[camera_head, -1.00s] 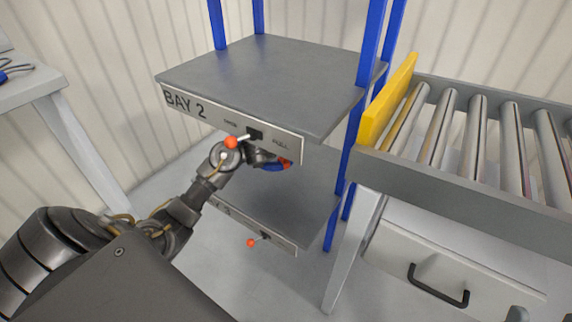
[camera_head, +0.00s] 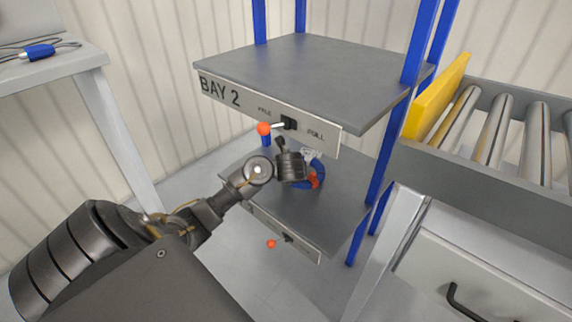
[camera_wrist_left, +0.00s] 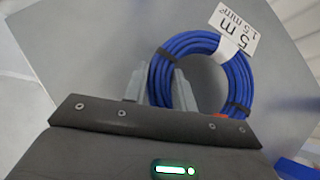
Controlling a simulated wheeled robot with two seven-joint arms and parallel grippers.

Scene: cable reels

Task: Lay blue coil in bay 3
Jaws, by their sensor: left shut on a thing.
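The blue coil (camera_head: 321,170) has a white tag, seen in the left wrist view reading 5 m, 1.5 mm. My left gripper (camera_head: 305,167) is shut on one side of its ring, between the fingers in the left wrist view (camera_wrist_left: 160,87). The coil is over the lower shelf (camera_head: 330,218), below the shelf marked BAY 2 (camera_head: 310,75). I cannot tell whether it touches the lower shelf. My arm covers part of that shelf's front label, so its number is unreadable. My right gripper is not in view.
An orange-knobbed lever (camera_head: 264,129) juts from the BAY 2 front, close to my wrist. Another orange knob (camera_head: 271,244) is on the lower front. Blue posts (camera_head: 385,160) and a roller conveyor (camera_head: 500,130) stand at right. A table (camera_head: 50,78) is at left.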

